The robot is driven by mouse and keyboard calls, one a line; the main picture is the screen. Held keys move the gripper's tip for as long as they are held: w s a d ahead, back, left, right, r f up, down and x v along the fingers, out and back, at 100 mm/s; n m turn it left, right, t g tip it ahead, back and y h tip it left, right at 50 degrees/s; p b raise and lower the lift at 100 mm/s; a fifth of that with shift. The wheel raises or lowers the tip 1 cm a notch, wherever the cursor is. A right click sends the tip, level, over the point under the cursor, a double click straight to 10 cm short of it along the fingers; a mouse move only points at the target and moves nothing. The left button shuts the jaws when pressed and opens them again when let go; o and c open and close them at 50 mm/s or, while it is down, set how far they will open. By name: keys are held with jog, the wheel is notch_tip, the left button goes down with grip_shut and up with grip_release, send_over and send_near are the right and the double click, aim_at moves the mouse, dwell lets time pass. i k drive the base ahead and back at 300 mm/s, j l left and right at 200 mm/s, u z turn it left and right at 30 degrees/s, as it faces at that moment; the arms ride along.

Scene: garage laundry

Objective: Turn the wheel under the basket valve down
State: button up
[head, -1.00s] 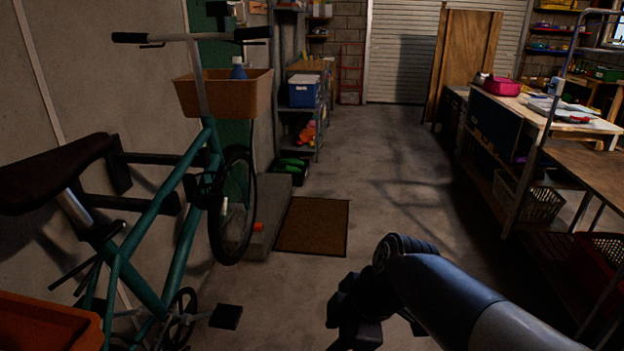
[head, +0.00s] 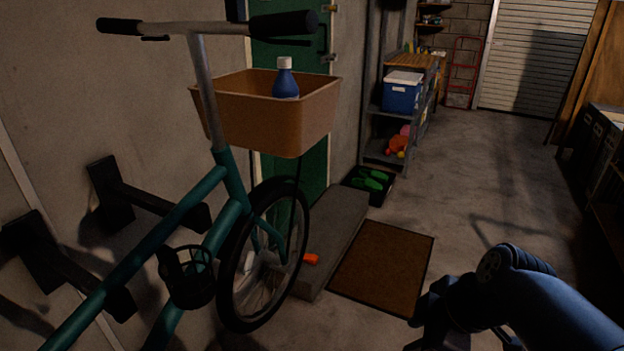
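A teal bicycle (head: 233,187) hangs on wall brackets at the left. Its front wheel (head: 240,297) is below the tan basket (head: 258,119), close to a low concrete step. A blue bottle with a white cap (head: 285,80) stands in the basket. I cannot make out a valve on the wheel rim; a small orange object (head: 311,259) shows at the wheel's right edge, by the step. My gripper (head: 436,340) is at the bottom right, well apart from the wheel, dark and partly cut off, and its fingers cannot be judged.
A brown doormat (head: 383,267) lies right of the concrete step (head: 335,238). A black tray with green shoes (head: 368,184) is behind it. A shelf with a blue cooler (head: 402,93) stands further back. Bare floor lies right of the mat. Wall brackets (head: 150,200) stick out at the left.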

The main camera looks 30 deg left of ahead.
aim_at(229, 315)
jog(key=i+l+u, duration=0.2)
jog(key=i, duration=0.35)
jog(key=i+l+u, duration=0.15)
jog(key=i, duration=0.4)
jog(key=i+l+u, duration=0.2)
jog(key=i, duration=0.35)
jog(key=i+j+u, duration=0.15)
jog(key=i+u, duration=0.45)
jog(key=u, duration=0.25)
jog(key=i+u, duration=0.4)
jog(key=i+l+u, duration=0.15)
jog(key=u, duration=0.25)
jog(key=i+l+u, duration=0.25)
jog(key=u, duration=0.15)
jog(key=i, duration=0.05)
